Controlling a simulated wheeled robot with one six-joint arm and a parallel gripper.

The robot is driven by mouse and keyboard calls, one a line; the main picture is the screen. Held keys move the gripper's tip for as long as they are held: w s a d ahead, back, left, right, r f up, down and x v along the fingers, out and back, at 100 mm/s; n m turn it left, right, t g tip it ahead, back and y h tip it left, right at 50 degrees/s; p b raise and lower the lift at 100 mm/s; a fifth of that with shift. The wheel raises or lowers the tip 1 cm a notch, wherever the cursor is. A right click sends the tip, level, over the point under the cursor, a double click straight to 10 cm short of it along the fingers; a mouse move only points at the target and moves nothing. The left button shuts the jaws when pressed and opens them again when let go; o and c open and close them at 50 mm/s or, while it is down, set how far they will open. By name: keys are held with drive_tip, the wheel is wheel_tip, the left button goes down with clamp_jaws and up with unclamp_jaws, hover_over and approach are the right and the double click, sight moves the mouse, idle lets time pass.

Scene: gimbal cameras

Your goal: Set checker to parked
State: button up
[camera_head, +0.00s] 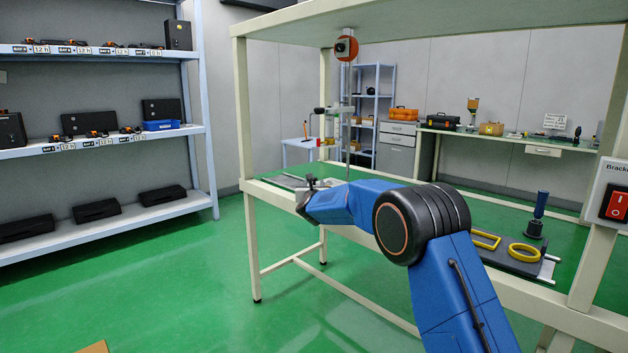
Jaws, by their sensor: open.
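My blue arm reaches over the front of the cream workbench (278,192). My gripper (309,181) is at the arm's far end, low over the bench's left part beside a grey flat plate (277,181). It is small in the picture and partly hidden by my wrist; I see nothing held in it. A vertical post (348,110) stands behind my arm, with a clamp-like fitting on it and an orange-and-black disc (346,48) at its top. No part is clearly marked as the checker, so I cannot tell which thing it is.
A red rocker switch (615,205) is on the right bench post. A dark plate with a yellow ring (524,252) and a dark blue upright handle (540,207) are at the bench's right. Shelves (100,145) with black cases stand left.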

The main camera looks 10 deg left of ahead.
drive_tip(key=w, duration=0.5)
drive_tip(key=w+a, duration=0.1)
drive_tip(key=w, duration=0.2)
drive_tip(key=shift+w, duration=0.1)
clamp_jaws()
